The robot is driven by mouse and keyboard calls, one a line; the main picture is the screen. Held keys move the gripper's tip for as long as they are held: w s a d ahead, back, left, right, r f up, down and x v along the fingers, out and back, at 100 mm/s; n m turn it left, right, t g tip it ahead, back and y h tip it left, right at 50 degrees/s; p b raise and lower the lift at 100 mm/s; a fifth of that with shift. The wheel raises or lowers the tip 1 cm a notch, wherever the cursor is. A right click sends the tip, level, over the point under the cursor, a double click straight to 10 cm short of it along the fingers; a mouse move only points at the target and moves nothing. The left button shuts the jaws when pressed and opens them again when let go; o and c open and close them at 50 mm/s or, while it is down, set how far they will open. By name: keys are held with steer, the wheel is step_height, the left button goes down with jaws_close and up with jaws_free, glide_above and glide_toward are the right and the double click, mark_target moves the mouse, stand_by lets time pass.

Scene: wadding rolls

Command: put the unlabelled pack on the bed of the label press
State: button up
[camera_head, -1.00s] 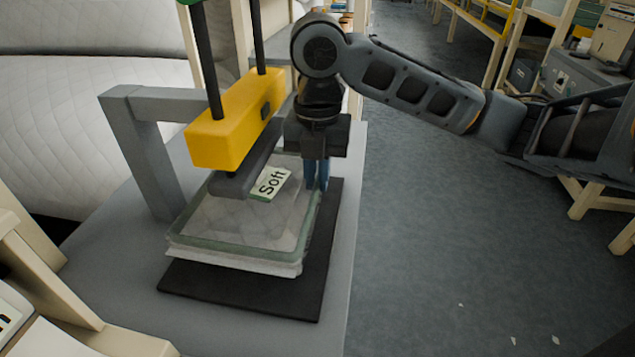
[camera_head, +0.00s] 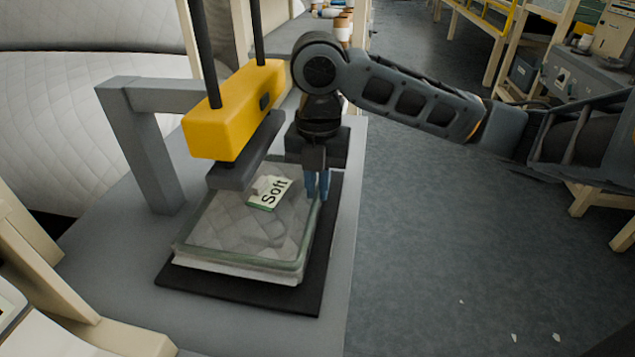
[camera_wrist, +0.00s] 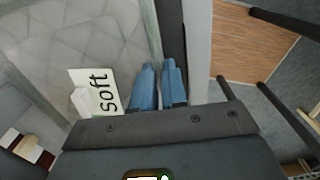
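A clear, glassy-edged pack (camera_head: 222,225) with pale quilted wadding inside lies on the dark flat bed (camera_head: 230,296) of the label press (camera_head: 215,132). A white label (camera_head: 268,191) reading "Soft" is on its top, near the press head; the label and pack also show in the wrist view (camera_wrist: 98,92) (camera_wrist: 95,25). The dark pad (camera_head: 240,165) of the press hangs just over the pack's far part. My gripper (camera_head: 317,190) points down at the pack's right edge. Its blue fingers (camera_wrist: 159,85) are close together, with the pack's edge running between them.
The press's grey frame (camera_head: 150,150) stands at left on a grey table (camera_head: 110,230). A pale wooden frame (camera_head: 60,285) is at near left. Open floor (camera_head: 450,230) lies to the right. Large white quilted rolls (camera_head: 80,110) stand behind at left.

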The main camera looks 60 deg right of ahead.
steer(key=o, duration=0.4)
steer(key=shift+o, duration=0.2)
steer(key=shift+r, duration=0.1)
steer(key=shift+r+p, duration=0.55)
step_height(320, 180, up, 12)
steer(key=p, duration=0.1)
